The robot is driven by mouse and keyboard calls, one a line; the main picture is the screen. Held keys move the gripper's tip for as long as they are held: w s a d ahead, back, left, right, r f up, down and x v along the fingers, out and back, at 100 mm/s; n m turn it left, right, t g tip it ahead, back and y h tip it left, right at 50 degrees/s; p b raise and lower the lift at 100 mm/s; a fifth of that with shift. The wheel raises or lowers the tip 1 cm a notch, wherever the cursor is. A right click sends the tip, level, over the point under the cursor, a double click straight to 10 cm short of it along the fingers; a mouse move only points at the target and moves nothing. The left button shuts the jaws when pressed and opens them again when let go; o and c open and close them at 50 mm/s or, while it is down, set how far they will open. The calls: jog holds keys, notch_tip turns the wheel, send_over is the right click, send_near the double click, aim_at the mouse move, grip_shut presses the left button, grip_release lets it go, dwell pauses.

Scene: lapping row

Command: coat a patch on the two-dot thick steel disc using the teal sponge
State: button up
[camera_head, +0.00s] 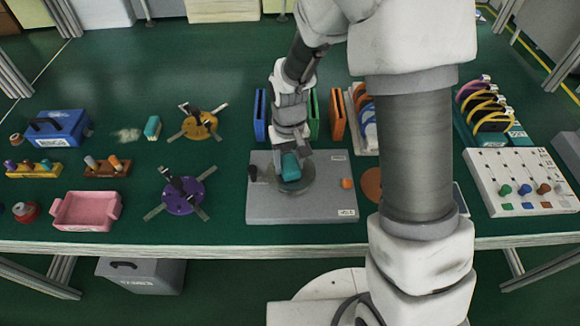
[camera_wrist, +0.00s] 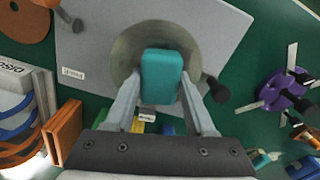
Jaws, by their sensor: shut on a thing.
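My gripper (camera_head: 291,158) is shut on the teal sponge (camera_head: 290,170), low over the grey plate (camera_head: 325,209). In the wrist view the sponge (camera_wrist: 161,78) sits between my two fingers (camera_wrist: 161,95). A round grey steel disc (camera_head: 306,180) lies on the plate under the sponge; it also shows in the wrist view (camera_wrist: 127,48). The sponge hides part of the disc. I cannot tell whether sponge and disc touch. No dots on the disc can be made out.
A slider panel (camera_head: 522,180) is at right. Upright coloured plates (camera_head: 337,115) stand behind.

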aim_at(291, 184)
jog(key=shift+w+a, duration=0.1)
jog(key=shift+w, duration=1.7)
jog(key=shift+w+r, duration=0.1)
jog(key=shift+w, duration=0.15)
jog(key=shift+c, duration=0.6)
jog(key=shift+s+d+b, duration=0.2)
jog(key=shift+s+b, duration=0.15)
jog(key=shift+s, duration=3.65)
jog(key=shift+r+p, duration=2.35)
jog(key=shift+r, duration=0.6)
notch_tip(291, 184, up, 3)
jog(key=shift+p, duration=1.15)
